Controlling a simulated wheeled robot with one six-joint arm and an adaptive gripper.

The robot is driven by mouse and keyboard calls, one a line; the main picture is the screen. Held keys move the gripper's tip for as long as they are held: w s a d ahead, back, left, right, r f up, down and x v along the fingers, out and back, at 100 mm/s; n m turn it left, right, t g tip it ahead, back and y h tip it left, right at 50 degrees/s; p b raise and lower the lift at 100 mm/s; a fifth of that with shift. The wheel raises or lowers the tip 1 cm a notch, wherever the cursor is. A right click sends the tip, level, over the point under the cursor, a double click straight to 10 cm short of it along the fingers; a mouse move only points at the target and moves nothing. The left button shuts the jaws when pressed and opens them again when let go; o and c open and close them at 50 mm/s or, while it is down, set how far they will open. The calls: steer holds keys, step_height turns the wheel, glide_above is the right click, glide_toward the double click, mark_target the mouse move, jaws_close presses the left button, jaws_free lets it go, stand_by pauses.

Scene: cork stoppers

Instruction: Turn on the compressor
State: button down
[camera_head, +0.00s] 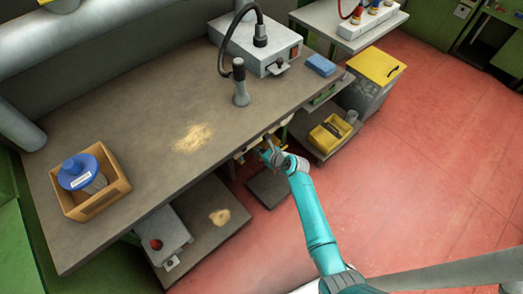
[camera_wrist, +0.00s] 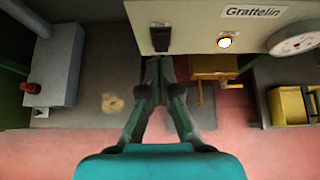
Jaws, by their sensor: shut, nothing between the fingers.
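A pale panel labelled "Grattelin" (camera_wrist: 200,22) is at the top of the wrist view. It carries a black switch (camera_wrist: 160,38), a glowing round lamp (camera_wrist: 225,42) and a dial gauge (camera_wrist: 297,38). I cannot tell the switch's position or confirm that this panel is the compressor's. My gripper (camera_wrist: 160,66) is shut and empty, its fingertips just below the switch; I cannot tell whether they touch. In the head view my gripper (camera_head: 270,147) is at the workbench's front edge, and the panel's face is hidden under it.
The workbench (camera_head: 120,140) bears a wooden box (camera_head: 112,200) with a blue-lidded container. A grey box with a red button (camera_wrist: 32,87) stands on the low shelf at left. A yellow bin (camera_head: 328,132) stands on a right shelf. The red floor in front is mostly clear.

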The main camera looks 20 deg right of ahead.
steer(key=shift+s+d+r, duration=0.15)
steer(key=shift+s+r, duration=0.25)
steer(key=shift+r, duration=0.2)
steer(key=shift+s+d+r, duration=0.1)
steer(key=shift+s+r, duration=0.25)
steer(key=shift+r, duration=0.2)
steer(key=s+a+n+t+h, duration=0.1)
steer(key=s+a+n+h, duration=0.2)
steer(key=s+n, duration=1.9)
steer(key=s+r+n+t, duration=0.3)
steer(key=s+r+n, duration=0.7)
steer(key=s+r, duration=1.4)
steer(key=s, duration=0.2)
steer(key=shift+s+a, duration=0.35)
steer(key=shift+a, duration=0.05)
steer(key=shift+d, duration=0.1)
